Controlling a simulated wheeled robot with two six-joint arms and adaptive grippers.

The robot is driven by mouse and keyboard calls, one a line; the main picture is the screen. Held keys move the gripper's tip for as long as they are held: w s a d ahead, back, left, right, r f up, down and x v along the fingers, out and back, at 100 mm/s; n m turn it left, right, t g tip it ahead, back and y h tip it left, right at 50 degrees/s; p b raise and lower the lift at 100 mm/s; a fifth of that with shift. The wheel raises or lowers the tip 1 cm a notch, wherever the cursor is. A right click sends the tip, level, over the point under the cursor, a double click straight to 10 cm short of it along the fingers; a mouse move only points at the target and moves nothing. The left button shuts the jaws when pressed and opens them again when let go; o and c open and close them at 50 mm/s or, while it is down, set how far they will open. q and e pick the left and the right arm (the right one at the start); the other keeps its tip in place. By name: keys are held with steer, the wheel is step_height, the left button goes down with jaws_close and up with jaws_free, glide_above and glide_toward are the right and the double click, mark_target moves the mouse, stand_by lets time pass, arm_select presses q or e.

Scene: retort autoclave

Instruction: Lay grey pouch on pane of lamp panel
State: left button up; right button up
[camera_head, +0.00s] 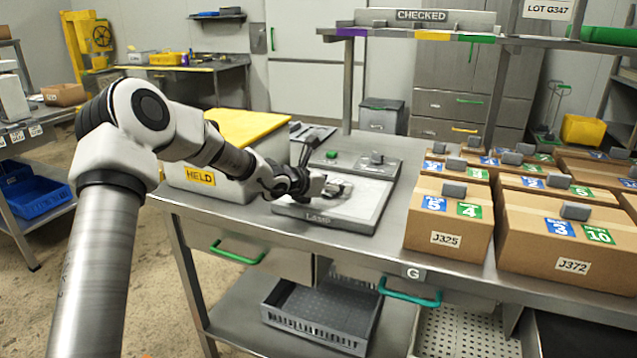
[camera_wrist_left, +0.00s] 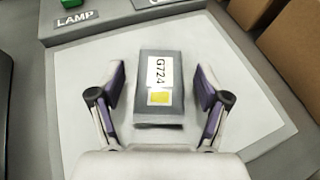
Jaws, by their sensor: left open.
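The lamp panel (camera_head: 318,219) lies on the steel table with its pale pane facing up. In the left wrist view the pane (camera_wrist_left: 78,110) fills most of the picture. The grey pouch (camera_wrist_left: 160,107), with a white G724 label and a yellow square, lies on the pane. In the head view the pouch is mostly hidden by my gripper. My left gripper (camera_head: 335,187) is low over the pane. In the left wrist view its fingers (camera_wrist_left: 160,95) stand open on both sides of the pouch, with gaps between. My right gripper is not in view.
A HELD box (camera_head: 200,177) with a yellow lid stands left of the panel. Labelled cartons (camera_head: 450,222) with grey blocks on top stand to the right. A control strip (camera_head: 355,163) borders the pane at the back. A CHECKED shelf (camera_head: 420,16) rises behind.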

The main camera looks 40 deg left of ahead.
mark_target(313, 202)
arm_select(q)
steer(key=b+v, duration=0.3)
steer(key=v, duration=0.4)
steer(key=shift+a+f, duration=0.1)
steer(key=shift+f, duration=0.15)
steer(key=shift+s+r+b, duration=0.1)
steer(key=shift+s+b, duration=0.2)
steer(key=shift+b, duration=0.1)
steer(key=shift+s+r+b, duration=0.1)
steer(key=shift+s+b, duration=0.3)
steer(key=r+p, duration=0.1)
steer(key=p, duration=0.2)
steer(key=shift+s+r+p, duration=0.1)
steer(key=shift+r+p, duration=0.2)
steer(key=shift+p, duration=0.05)
steer(key=p+v, duration=0.2)
steer(key=p, duration=0.5)
steer(key=shift+s+f+p, duration=0.1)
steer(key=shift+s+p, duration=0.1)
steer(key=shift+p, duration=0.2)
steer(key=shift+s+f, duration=0.1)
steer(key=shift+f, duration=0.2)
steer(key=shift+c, duration=0.3)
